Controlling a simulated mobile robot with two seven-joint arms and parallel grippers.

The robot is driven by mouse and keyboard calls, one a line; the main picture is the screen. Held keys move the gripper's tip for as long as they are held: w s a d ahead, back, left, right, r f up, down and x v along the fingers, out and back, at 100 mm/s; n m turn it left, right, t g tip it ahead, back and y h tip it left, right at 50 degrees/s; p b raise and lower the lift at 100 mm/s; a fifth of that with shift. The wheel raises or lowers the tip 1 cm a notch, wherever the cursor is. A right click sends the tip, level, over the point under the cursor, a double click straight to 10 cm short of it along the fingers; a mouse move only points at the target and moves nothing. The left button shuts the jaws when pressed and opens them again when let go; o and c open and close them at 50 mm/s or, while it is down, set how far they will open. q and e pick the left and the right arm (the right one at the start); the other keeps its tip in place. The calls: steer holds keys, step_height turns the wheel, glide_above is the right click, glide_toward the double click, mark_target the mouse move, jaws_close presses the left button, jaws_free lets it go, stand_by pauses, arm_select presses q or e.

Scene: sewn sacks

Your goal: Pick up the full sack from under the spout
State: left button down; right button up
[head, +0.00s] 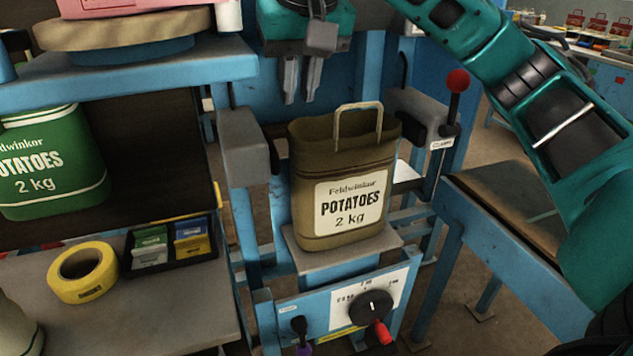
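The olive-brown sack (343,180), labelled "Feldwinkur POTATOES 2 kg", stands upright on a small grey platform (310,262) in the blue filling stand. Its pale handle loop (358,108) sticks up from the top edge. My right gripper (301,98) points down, above and slightly left of the sack's top, apart from the handle. A gap shows between its grey fingers, with nothing in it. The spout cannot be clearly made out. My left gripper is not in view.
Grey clamp blocks (241,145) flank the sack; a red-knobbed lever (457,82) stands at right. A dial panel (365,305) is below. A green sack (48,160), yellow tape roll (83,272) and black tray (172,244) are left. A side table (500,195) has bare surface.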

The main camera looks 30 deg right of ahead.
mark_target(292, 133)
steer(key=b+x, duration=0.1)
steer(key=x, duration=0.5)
steer(key=shift+d+f, duration=0.1)
steer(key=shift+f, duration=0.1)
steer(key=shift+w+b+x, duration=0.15)
steer(key=shift+b+x, duration=0.15)
steer(key=shift+x, duration=1.25)
steer(key=shift+w+b+x, duration=0.2)
steer(key=shift+b+x, duration=0.05)
steer(key=shift+x, duration=1.25)
steer(key=shift+r, duration=0.2)
steer(key=shift+c, duration=0.2)
jaws_close()
